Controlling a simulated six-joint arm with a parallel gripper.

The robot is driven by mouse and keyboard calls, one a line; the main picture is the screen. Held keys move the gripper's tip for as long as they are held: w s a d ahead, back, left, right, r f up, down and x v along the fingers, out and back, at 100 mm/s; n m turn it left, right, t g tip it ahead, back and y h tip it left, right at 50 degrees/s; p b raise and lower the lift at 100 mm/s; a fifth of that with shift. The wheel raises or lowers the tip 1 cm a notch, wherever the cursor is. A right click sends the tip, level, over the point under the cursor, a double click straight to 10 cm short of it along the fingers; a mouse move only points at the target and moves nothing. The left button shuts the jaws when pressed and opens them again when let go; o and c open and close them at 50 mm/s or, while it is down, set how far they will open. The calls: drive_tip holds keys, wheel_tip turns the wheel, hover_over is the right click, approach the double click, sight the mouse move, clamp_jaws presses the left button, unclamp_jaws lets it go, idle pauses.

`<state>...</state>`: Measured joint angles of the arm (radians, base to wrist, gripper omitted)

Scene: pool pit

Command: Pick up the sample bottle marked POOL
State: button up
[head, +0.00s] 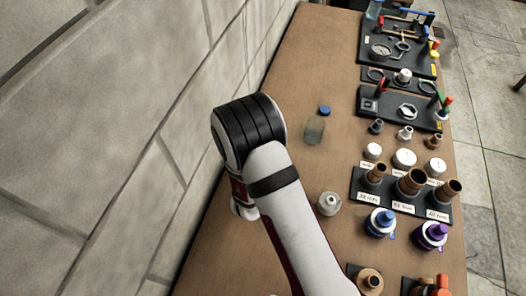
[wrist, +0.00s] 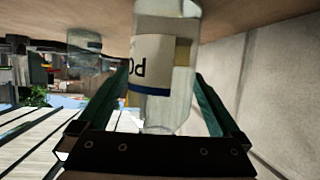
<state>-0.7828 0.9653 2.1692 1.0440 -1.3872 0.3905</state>
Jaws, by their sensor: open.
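In the wrist view a clear bottle (wrist: 165,95) stands between the two dark green fingers of my gripper (wrist: 160,92), which is open. The picture is upside down, with the tabletop along its upper edge. The bottle has a white label with a dark blue band. The start of a word, seemingly "PO", shows on it; the rest is turned out of sight. I cannot tell whether either finger touches the glass. In the head view my arm hides the gripper's fingers and this bottle.
A second clear bottle (head: 314,130) with a blue cap (head: 324,110) beside it is on the wooden table (head: 300,60). A stone wall (head: 130,110) runs close along the left. Fittings, a black rack (head: 360,183) and black panels (head: 395,108) crowd the right side. The table's far left is clear.

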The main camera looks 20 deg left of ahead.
drive_tip(key=shift+w, duration=0.1)
drive_tip(key=c, duration=1.5)
drive_tip(key=shift+r, duration=0.8)
drive_tip(key=d+r, duration=0.9)
drive_tip(key=d, duration=0.2)
drive_tip(key=shift+d+r, duration=0.15)
drive_tip(key=shift+d, duration=0.1)
